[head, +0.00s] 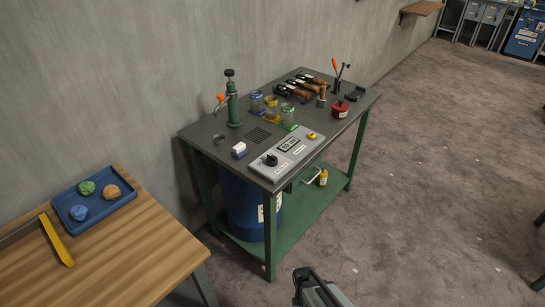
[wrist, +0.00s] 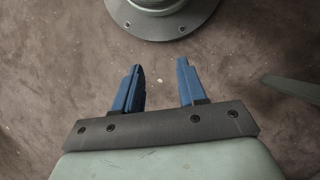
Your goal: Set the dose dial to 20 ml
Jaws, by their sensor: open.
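The dose dial is a black knob (head: 270,160) on a light grey control box (head: 287,155) near the front edge of the dark workbench. A small display (head: 289,145) and a yellow button (head: 311,135) are on the same box. The display's reading and the dial's setting are too small to make out. My gripper shows in the wrist view with two blue fingers (wrist: 161,88) apart and nothing between them. It points at the bare floor, away from the box. The dial is not in the wrist view.
The workbench (head: 205,128) also carries a green pump (head: 233,108), coloured jars, a red pot (head: 340,109) and a white-and-blue item (head: 239,150) beside the box. A wooden table with a blue tray (head: 95,199) stands at left. The floor at right is open.

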